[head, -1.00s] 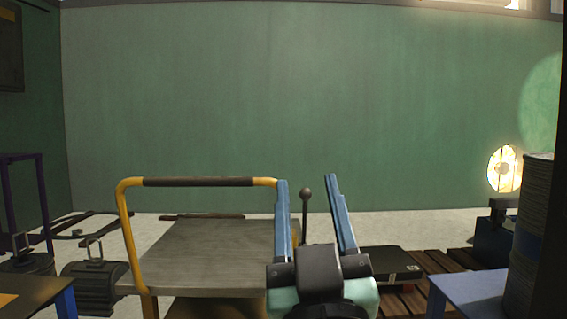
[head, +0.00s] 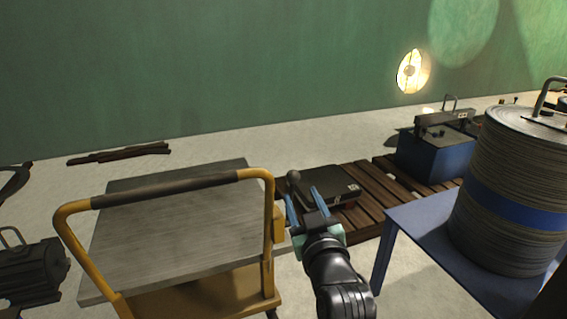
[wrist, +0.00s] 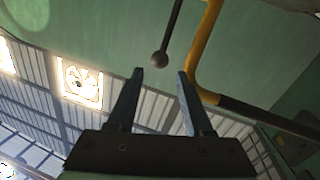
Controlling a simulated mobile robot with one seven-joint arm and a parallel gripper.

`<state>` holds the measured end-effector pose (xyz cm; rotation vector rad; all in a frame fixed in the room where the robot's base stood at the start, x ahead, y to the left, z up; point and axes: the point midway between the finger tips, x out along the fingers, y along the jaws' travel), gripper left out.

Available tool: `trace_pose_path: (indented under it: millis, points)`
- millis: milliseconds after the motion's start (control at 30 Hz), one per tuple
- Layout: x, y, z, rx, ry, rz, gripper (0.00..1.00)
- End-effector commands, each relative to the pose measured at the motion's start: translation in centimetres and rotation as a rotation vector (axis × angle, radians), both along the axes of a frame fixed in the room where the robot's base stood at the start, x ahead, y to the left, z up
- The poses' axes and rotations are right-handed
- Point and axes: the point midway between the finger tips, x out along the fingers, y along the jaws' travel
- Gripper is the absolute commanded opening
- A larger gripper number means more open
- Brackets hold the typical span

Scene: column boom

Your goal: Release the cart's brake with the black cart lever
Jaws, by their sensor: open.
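The black cart lever (head: 293,177) has a round knob and stands at the right side of the cart, beside its yellow frame. The cart (head: 180,222) has a grey deck and a yellow push handle with a dark grip. My gripper (head: 301,192) is open and empty at the lever, its blue fingers pointing away from me. In the wrist view, the lever's knob (wrist: 159,60) shows just past the fingertips, in line with the gap of my gripper (wrist: 160,73). The lever's lower part is hidden in the head view.
A black case (head: 325,184) lies on a wooden pallet (head: 372,190) behind my gripper. A blue table (head: 412,222) with a large cable reel (head: 510,190) stands close on the right. A dark motor-like unit (head: 30,272) is at the left.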

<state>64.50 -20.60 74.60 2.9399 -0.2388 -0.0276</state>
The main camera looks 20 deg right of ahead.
Motion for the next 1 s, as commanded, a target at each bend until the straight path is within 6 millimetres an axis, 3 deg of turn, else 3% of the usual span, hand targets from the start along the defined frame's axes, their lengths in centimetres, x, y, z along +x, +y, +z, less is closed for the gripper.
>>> trace_pose_path:
  millis: [600,1000]
  points:
    - [9.4,-1.4,0.0,-0.003,-0.005,0.001,0.51]
    - [11.6,-1.8,0.1,-0.001,-0.004,0.0,0.51]
